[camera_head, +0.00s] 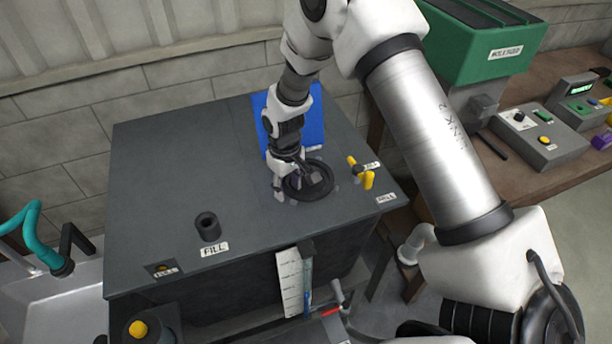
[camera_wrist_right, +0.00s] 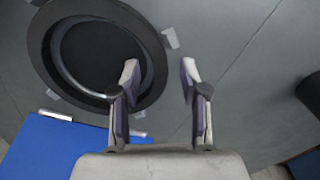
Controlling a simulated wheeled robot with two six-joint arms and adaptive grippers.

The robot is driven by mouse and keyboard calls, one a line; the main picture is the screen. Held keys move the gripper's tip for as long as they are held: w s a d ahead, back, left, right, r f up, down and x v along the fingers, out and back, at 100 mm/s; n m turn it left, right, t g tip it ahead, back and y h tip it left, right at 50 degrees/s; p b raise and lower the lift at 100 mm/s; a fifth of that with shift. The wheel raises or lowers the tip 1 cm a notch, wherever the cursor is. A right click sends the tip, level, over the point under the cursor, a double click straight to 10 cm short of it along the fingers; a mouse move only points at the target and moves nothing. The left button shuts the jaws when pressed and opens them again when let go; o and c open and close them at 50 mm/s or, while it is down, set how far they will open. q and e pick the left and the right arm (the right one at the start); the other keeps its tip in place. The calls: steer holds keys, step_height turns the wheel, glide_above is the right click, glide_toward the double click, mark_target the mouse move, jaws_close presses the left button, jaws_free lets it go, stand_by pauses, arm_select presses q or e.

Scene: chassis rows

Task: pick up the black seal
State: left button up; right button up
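The black seal (camera_head: 322,190) is a wide, flat dark ring on the grey top of the tank (camera_head: 150,190). In the right wrist view the seal (camera_wrist_right: 39,52) fills the upper left, with a thin grey inner rim and a dark round middle. My right gripper (camera_head: 290,184) is over the seal's left side in the head view. In the right wrist view my right gripper (camera_wrist_right: 159,76) is open and empty. One fingertip overlaps the seal's rim and the other is outside it; I cannot tell whether they touch it. My left gripper is not in view.
A blue panel (camera_head: 316,124) is behind the seal. A yellow-handled valve (camera_head: 364,175) stands to its right. A black FILL pipe (camera_head: 208,226) rises to the left. Small pale tabs (camera_wrist_right: 170,38) sit around the seal. The tank top's left part is clear.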

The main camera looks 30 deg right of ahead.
steer(key=shift+s+r, duration=0.15)
steer(key=shift+s, duration=0.05)
steer(key=shift+c, duration=1.4)
steer(key=shift+s+r, duration=0.1)
steer(key=shift+s, duration=0.05)
steer(key=c, duration=0.5)
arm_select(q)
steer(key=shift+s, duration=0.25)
arm_select(e)
jaws_close()
